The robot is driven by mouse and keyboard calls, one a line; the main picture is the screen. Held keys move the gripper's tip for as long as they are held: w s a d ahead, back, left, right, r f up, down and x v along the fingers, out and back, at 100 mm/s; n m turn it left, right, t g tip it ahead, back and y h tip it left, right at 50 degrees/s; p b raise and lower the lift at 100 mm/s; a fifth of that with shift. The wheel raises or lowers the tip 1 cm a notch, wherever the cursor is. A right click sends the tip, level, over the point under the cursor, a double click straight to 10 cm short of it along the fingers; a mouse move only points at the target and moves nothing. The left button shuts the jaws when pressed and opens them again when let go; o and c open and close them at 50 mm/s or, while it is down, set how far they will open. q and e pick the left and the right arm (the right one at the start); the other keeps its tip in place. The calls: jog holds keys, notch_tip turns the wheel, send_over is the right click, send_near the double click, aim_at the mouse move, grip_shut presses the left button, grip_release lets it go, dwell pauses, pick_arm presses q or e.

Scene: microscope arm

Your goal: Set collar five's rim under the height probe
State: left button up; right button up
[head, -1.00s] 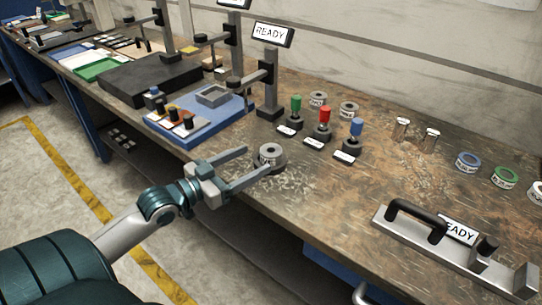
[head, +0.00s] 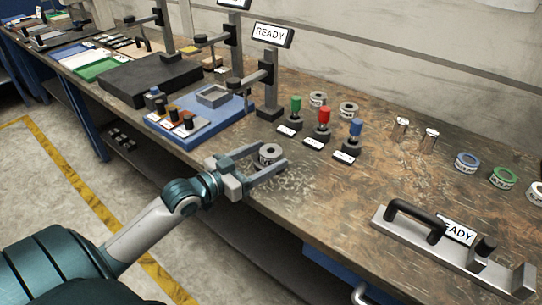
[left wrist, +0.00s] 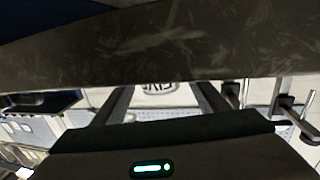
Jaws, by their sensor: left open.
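Collar five (head: 270,153), a grey ring with a white label, sits near the table's front edge, on a dark round base in the earlier view. Its label reads FIVE upside down in the left wrist view (left wrist: 158,87). My left gripper (head: 264,160) is open, with one finger on each side of the collar; I cannot tell whether either touches it. The gripper hides most of the dark base. A post with a side arm (head: 268,85) and a READY sign stands behind, apparently the height probe; its tip is hard to make out. My right gripper is out of view.
A blue tray (head: 168,130) with black knobs lies left of the collar. Green, red and blue topped plungers (head: 324,122) stand behind right. Other collars (head: 467,161) lie at the right, and a metal handled fixture (head: 425,235) at front right. Bare table lies between.

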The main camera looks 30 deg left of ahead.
aim_at(268, 154)
pick_arm(q)
jog(key=shift+w, duration=0.1)
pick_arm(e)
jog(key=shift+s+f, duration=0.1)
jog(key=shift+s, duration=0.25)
pick_arm(q)
jog(key=shift+r, duration=0.15)
grip_shut()
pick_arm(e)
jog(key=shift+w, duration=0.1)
pick_arm(q)
jog(key=shift+r, duration=0.1)
jog(key=shift+r, duration=0.6)
jog(key=r, duration=0.3)
jog(key=shift+d+r, duration=0.15)
jog(key=shift+d, duration=0.25)
jog(key=d+r+p, duration=0.1)
jog(key=d+r, duration=0.5)
jog(key=d, duration=0.5)
jog(key=shift+w+p, duration=0.2)
jog(key=shift+p, duration=0.2)
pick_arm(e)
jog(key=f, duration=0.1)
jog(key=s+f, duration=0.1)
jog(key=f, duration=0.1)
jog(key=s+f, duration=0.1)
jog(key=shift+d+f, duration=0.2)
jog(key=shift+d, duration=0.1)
